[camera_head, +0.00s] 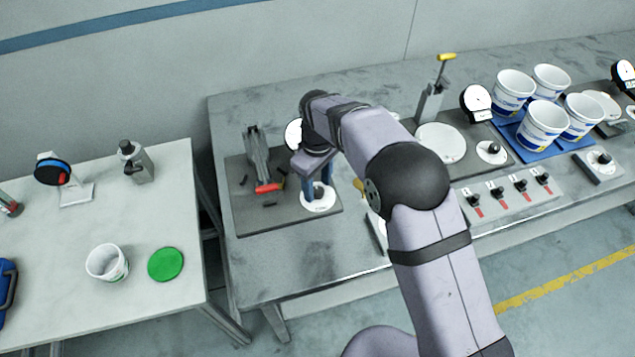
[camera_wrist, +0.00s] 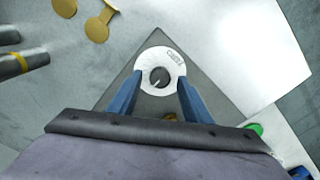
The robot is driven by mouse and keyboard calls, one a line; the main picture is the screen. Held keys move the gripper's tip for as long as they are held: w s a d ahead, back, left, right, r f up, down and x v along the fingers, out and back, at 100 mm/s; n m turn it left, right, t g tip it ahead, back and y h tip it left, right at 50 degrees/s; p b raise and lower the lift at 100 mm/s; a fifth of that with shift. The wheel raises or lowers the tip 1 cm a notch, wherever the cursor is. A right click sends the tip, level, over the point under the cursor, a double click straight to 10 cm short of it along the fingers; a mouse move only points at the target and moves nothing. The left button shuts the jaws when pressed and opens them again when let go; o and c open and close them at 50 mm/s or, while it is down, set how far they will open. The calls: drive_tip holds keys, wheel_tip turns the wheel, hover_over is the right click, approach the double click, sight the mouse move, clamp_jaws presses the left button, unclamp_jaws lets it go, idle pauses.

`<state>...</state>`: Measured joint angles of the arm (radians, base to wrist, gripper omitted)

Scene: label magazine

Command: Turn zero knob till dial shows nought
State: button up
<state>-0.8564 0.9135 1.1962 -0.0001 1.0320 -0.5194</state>
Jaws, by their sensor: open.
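The zero knob (camera_wrist: 160,77) is a dark round knob with a light pointer line, on a white disc (camera_wrist: 152,60) with small lettering. In the head view the same white disc (camera_head: 318,206) lies on a dark base plate, under my gripper. My gripper (camera_head: 318,189) points down with its blue fingers open, one on each side of the knob. In the wrist view the fingers (camera_wrist: 160,80) stand apart from the knob. A white round dial (camera_head: 292,136) behind my wrist is mostly hidden by the arm, so its reading cannot be seen.
A grey clamp with a red handle (camera_head: 266,188) stands left of the knob on the dark base plate (camera_head: 275,220). Right of my arm are several switches (camera_head: 508,192), white buckets (camera_head: 543,125) and another dial (camera_head: 476,103). A bucket (camera_head: 107,262) and green disc (camera_head: 166,265) are on the left table.

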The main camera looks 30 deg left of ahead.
drive_tip(key=shift+f, duration=0.5)
drive_tip(key=c, duration=1.1)
drive_tip(key=shift+o, duration=0.2)
drive_tip(key=shift+m, duration=0.5)
drive_tip(key=m+b, duration=0.1)
drive_tip(key=m, duration=0.3)
drive_tip(key=shift+m, duration=0.3)
drive_tip(key=m, duration=0.6)
drive_tip(key=shift+w+r+b, duration=0.1)
drive_tip(key=shift+b, duration=0.3)
